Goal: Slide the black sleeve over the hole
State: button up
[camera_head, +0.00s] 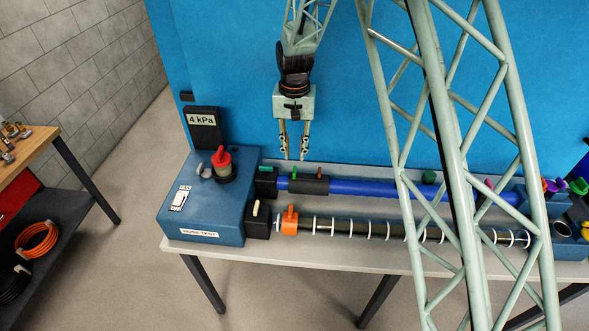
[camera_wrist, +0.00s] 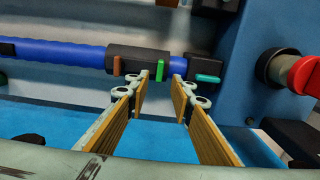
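The black sleeve (camera_head: 309,186) sits around the blue hose (camera_head: 365,188), near the hose's left end in the head view. It carries a green tab and an orange tab, which also show on the sleeve in the wrist view (camera_wrist: 152,64). My gripper (camera_head: 294,157) points down, a little above and behind the sleeve's green-tab end, apart from it. Its fingers are spread with nothing between them, as the wrist view also shows (camera_wrist: 163,82). I cannot clearly make out a hole in the hose; my lattice arm hides part of its right stretch.
A blue test box (camera_head: 208,215) with a red valve (camera_head: 221,162) and a 4 kPa display (camera_head: 203,126) stands at the left. A dark hose with white rings (camera_head: 345,227) and an orange clamp (camera_head: 290,220) runs in front. A blue panel (camera_head: 225,60) stands behind.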

aim_at(294, 170)
jog(key=shift+f, duration=4.3)
jog(key=shift+c, duration=0.9)
grip_shut()
